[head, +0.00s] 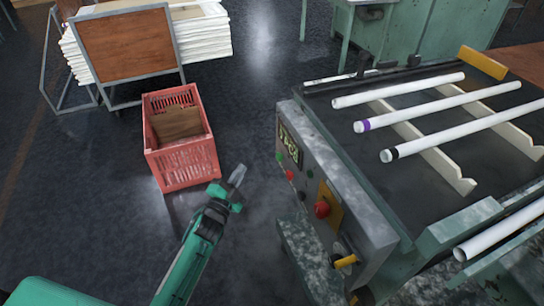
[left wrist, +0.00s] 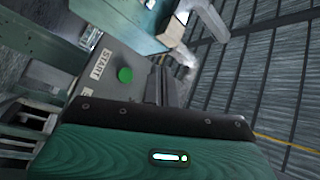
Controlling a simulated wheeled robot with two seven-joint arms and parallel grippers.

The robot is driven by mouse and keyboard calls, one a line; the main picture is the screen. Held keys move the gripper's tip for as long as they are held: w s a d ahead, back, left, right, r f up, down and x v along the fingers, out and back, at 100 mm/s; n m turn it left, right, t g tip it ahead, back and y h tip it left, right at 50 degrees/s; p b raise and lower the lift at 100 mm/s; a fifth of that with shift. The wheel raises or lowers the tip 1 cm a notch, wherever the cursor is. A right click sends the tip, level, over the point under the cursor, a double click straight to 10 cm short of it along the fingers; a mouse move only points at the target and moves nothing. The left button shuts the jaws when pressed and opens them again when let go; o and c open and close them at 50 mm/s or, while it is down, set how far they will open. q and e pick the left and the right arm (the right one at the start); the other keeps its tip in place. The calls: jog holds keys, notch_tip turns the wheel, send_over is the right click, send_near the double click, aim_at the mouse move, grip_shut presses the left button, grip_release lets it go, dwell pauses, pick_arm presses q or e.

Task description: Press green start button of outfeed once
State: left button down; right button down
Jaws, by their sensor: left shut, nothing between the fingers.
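The outfeed's control panel (head: 335,200) is on the sloping grey front of the machine in the head view. A small green button (head: 279,157) sits near its far left end, below a display. In the left wrist view a round green button (left wrist: 125,75) stands beside a label reading START (left wrist: 96,63). My left gripper (head: 238,174) is shut and empty, left of the panel and apart from it in the head view. Its closed fingers (left wrist: 162,84) show just right of the green button in the left wrist view. My right gripper is not in view.
A red button (head: 289,175) and a large red mushroom knob (head: 322,209) are on the same panel. White tubes (head: 450,128) lie across the machine's top. A red crate (head: 181,158) stands on the floor left of the machine, with open floor between.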

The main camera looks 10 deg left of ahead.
aim_at(280, 157)
pick_arm(q)
jog(key=shift+r, duration=0.3)
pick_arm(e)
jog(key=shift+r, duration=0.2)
